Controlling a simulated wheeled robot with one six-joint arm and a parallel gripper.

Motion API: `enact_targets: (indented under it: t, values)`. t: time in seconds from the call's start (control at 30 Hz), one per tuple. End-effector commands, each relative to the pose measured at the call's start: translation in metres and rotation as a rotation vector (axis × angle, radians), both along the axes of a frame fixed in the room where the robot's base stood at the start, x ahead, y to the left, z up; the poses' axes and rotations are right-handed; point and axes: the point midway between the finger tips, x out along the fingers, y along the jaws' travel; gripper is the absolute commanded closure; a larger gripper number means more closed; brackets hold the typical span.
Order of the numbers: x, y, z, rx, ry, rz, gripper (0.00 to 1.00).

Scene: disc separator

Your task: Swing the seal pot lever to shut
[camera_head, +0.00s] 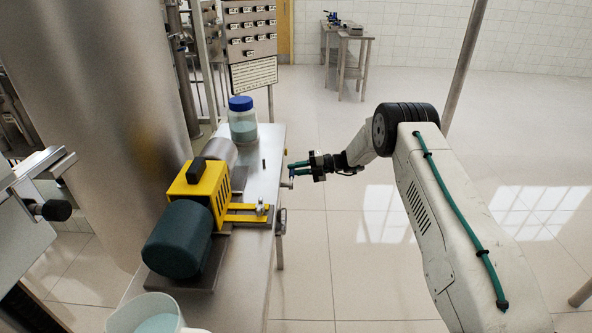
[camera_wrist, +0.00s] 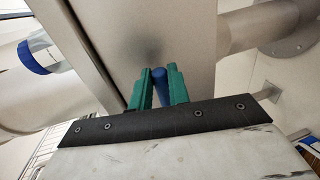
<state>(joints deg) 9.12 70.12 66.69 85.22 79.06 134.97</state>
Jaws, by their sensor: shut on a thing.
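My gripper (camera_head: 292,171) is at the right edge of the steel bench in the head view, reaching in from the right. In the wrist view, its two green fingers (camera_wrist: 159,70) are shut on the blue lever (camera_wrist: 161,88), with one finger on each side. Only the rounded blue grip shows between the fingers. The lever's pivot and the seal pot's body cannot be clearly made out. Behind the lever in the wrist view is a flat grey metal surface (camera_wrist: 165,30).
A steel bench (camera_head: 250,265) carries a yellow and dark green motor unit (camera_head: 180,243), a blue-lidded jar (camera_head: 242,125) and a small black peg (camera_head: 264,165). A white jug (camera_head: 125,318) stands at the near end.

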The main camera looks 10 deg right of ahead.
Motion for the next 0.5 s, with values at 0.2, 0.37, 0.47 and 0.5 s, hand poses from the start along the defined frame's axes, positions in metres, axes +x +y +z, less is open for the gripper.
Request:
enact_targets:
  t: [0.2, 0.37, 0.47, 0.5]
  values:
    - [0.0001, 0.0006, -0.0007, -0.001, 0.0, -0.001, 0.6]
    - [0.0, -0.0003, -0.0006, -0.001, 0.0, -0.001, 0.6]
    - [0.0, -0.0009, -0.0005, -0.001, 0.0, -0.001, 0.6]
    - [-0.0002, -0.0022, -0.0003, -0.001, 0.0, -0.002, 0.6]
